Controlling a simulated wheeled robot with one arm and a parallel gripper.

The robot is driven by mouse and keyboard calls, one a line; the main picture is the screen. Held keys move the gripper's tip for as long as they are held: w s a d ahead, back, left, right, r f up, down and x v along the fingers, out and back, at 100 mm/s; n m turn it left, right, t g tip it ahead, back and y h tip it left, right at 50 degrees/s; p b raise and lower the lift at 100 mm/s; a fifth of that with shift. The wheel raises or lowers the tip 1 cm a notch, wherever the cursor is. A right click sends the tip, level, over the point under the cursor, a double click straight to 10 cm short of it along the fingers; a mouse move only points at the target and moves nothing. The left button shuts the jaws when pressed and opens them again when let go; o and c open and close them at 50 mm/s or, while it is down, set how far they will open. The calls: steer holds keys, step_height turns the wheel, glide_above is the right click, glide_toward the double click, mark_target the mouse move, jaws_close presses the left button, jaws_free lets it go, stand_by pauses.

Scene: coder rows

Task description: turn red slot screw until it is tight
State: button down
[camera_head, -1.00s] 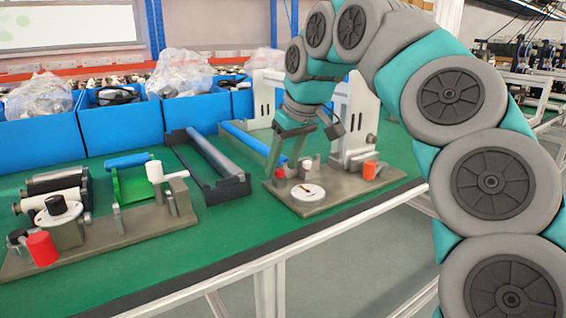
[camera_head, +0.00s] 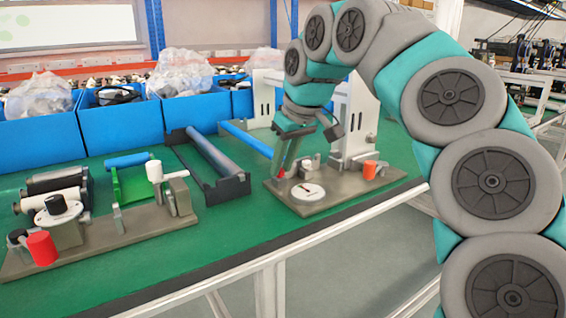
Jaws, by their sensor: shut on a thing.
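The red slot screw (camera_head: 280,173) is a small red piece at the left end of the right fixture's brown-grey base plate (camera_head: 330,208). It is mostly hidden by my fingers. My gripper (camera_head: 284,170) points down over the screw and is shut on it. The same plate carries a round white dial (camera_head: 308,192), a small white and grey part (camera_head: 310,166) and an orange-red cylinder (camera_head: 370,169) at its right. The screw's slot and its depth in the plate cannot be seen.
A second fixture plate (camera_head: 150,234) with a red knob (camera_head: 41,248) and a white handle (camera_head: 154,171) lies at the left. A dark roller tray (camera_head: 212,180) lies between. Blue bins (camera_head: 120,125) line the back. Green table (camera_head: 240,230) is clear in front.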

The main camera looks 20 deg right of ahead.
steer(key=shift+f+m+b, duration=0.1)
steer(key=shift+m+b, duration=0.2)
steer(key=shift+f+m+h+b, duration=0.15)
steer(key=shift+m+h+b, duration=0.15)
steer(key=shift+m+b, duration=0.25)
steer(key=shift+m+t+h+b, duration=0.3)
steer(key=shift+m+b, duration=0.35)
steer(key=shift+b, duration=0.1)
steer(key=shift+a+m+h+b, duration=0.2)
steer(key=shift+m+h+b, duration=0.2)
steer(key=shift+m+b, duration=0.6)
steer(key=shift+a+r+m+h+b, duration=0.1)
steer(key=shift+m+h+b, duration=0.15)
steer(key=shift+m, duration=0.4)
steer(key=shift+a+r+m+h+b, duration=0.1)
steer(key=shift+m+h+b, duration=0.15)
steer(key=shift+m, duration=0.7)
steer(key=shift+r, duration=0.1)
steer(key=c, duration=0.7)
jaws_free()
steer(key=shift+r, duration=0.1)
